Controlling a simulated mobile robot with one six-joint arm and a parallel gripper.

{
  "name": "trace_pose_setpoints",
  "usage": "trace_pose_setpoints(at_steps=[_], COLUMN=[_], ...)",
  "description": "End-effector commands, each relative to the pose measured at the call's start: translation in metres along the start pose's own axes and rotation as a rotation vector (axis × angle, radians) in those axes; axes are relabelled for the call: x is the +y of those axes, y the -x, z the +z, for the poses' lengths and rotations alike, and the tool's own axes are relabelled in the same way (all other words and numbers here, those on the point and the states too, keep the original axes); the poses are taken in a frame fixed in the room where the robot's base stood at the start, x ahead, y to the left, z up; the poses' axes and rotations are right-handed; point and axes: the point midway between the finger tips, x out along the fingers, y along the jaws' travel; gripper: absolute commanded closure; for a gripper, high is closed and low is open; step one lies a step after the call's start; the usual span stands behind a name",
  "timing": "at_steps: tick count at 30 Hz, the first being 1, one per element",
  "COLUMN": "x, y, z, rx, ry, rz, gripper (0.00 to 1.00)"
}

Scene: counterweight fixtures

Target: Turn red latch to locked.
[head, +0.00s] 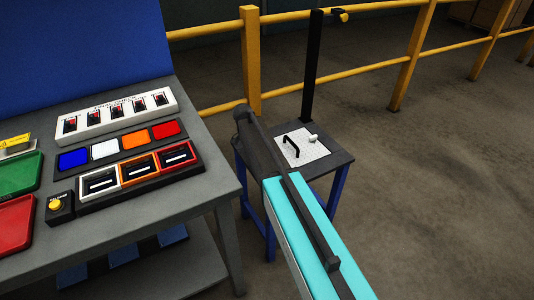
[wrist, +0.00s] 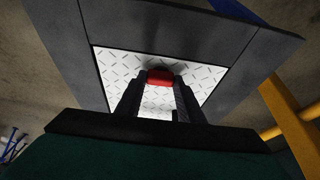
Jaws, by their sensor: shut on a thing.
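A red block-like part, which looks like the latch's handle (wrist: 160,77), sits between my gripper's fingertips (wrist: 160,85) in the wrist view. My dark fingers stand on either side of it, and the gripper is shut on it. Behind it is a pale patterned plate (wrist: 117,68) set in a grey surround. In the head view the same plate seems to be the white one (head: 315,154) on the small side table. Any locked or unlocked marking cannot be made out.
A grey workbench (head: 205,170) with switches and trays is at left. Yellow railings (head: 251,60) stand behind. Floor at right is clear.

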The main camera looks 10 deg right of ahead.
Motion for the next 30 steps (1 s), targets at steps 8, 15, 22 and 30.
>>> trace_pose_setpoints(at_steps=[8,15,22,30], x=[-0.0003,0.0,0.0,-0.0001], y=[0.0003,0.0002,0.0,0.0007], z=[0.0001,0.0001,-0.0001,-0.0001], rx=[-0.001,-0.001,-0.001,0.0], ry=[-0.034,-0.034,-0.033,-0.032], rz=[0.013,0.014,0.014,0.013], gripper=[0.88,0.88,0.47,0.47])
